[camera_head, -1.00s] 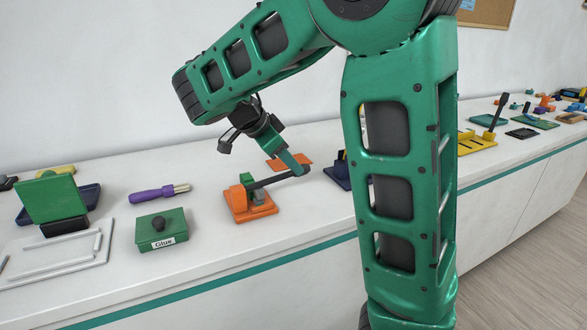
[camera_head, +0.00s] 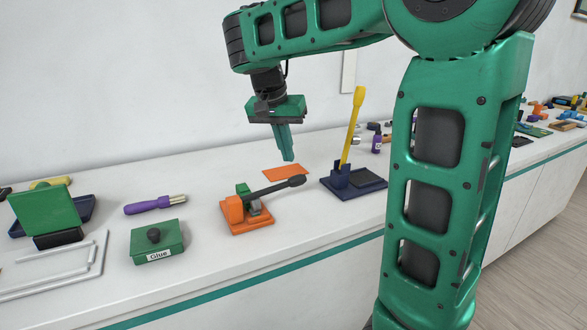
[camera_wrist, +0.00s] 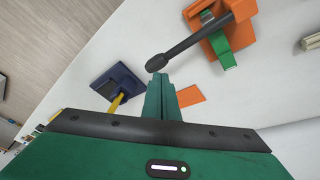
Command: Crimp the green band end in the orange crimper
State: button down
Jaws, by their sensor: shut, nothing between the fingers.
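The orange crimper (camera_head: 236,211) stands on the white counter, with its dark lever (camera_head: 275,188) lying low and reaching to the right. A green piece (camera_head: 243,189), perhaps the band end, shows at the crimper's jaw; how it sits inside is hidden. In the wrist view the crimper (camera_wrist: 208,20), its dark lever (camera_wrist: 185,47) and the green piece (camera_wrist: 224,50) show at the top. My gripper (camera_head: 288,158) points down, shut and empty, above the counter behind the lever's knob and apart from it. Its fingers also show in the wrist view (camera_wrist: 161,88).
A flat orange mat (camera_head: 285,173) lies behind the crimper. A navy press with a yellow lever (camera_head: 354,130) stands to the right. A green Glue box (camera_head: 157,242) and a purple-handled tool (camera_head: 154,205) are to the left. Bare counter lies around the crimper.

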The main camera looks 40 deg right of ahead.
aim_at(300, 178)
jog(key=s+d+r+n+y, duration=0.1)
jog(key=s+r+n+y, duration=0.15)
jog(key=r+n, duration=0.6)
jog(key=shift+n+t+h, duration=0.25)
jog(key=shift+t, duration=0.15)
jog(key=x, duration=1.4)
jog(key=shift+s, duration=0.2)
jog(key=shift+s+d+f, duration=0.1)
jog(key=shift+d+f, duration=0.1)
jog(key=shift+f, duration=0.4)
jog(key=shift+d+f, duration=0.2)
jog(key=shift+f, duration=0.35)
jog(key=shift+s+f, duration=0.1)
jog(key=shift+f, duration=0.1)
jog(key=d+v, duration=0.2)
jog(key=v, duration=1.2)
jog(key=shift+a+r, duration=0.25)
jog(key=c, duration=2.5)
grip_release()
